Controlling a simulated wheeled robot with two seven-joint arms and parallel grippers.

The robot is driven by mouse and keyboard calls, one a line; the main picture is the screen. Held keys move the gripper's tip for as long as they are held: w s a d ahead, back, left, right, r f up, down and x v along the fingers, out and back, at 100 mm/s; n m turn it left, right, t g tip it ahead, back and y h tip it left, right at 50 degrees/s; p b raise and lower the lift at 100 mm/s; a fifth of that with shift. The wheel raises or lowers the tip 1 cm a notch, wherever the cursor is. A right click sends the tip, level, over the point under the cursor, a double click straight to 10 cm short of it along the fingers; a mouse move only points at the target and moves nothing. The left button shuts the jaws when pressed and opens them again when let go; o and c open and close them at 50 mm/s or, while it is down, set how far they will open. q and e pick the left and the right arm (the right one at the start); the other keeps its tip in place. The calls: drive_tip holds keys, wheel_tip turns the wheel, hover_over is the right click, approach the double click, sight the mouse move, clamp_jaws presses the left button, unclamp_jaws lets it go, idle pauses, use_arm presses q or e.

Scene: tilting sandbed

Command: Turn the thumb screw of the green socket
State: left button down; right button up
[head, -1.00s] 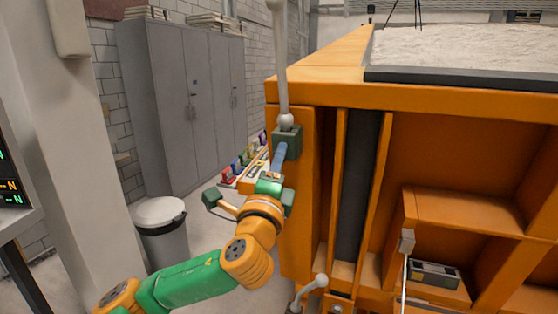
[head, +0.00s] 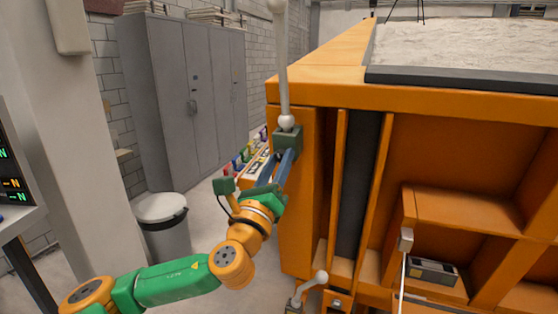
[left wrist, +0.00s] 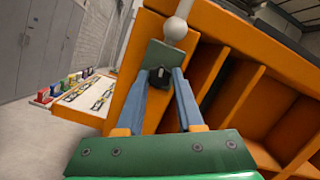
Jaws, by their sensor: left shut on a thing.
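The green socket (head: 288,138) is a dark green block on the front left corner of the orange sandbed frame. It also shows in the left wrist view (left wrist: 166,54). A pale rod (head: 281,70) with a ball at its lower end stands in its top. The thumb screw (left wrist: 160,75) is a small black knob on the socket's near face, between my blue fingertips. My left gripper (head: 283,156) reaches up to the socket from below and is shut on the thumb screw. In the head view the fingers hide the screw. My right gripper is not in view.
The orange frame (head: 300,220) stands close to the right of my left gripper. A lower pale lever (head: 311,287) sticks out near its foot. A low bench with several coloured items (left wrist: 68,85) lies behind. A bin (head: 163,222) and grey cabinets (head: 180,100) stand left.

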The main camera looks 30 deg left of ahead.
use_arm(q)
drive_tip(key=shift+m, duration=0.8)
drive_tip(key=c, duration=0.6)
unclamp_jaws()
drive_tip(key=shift+a, duration=0.1)
drive_tip(key=shift+f, duration=0.1)
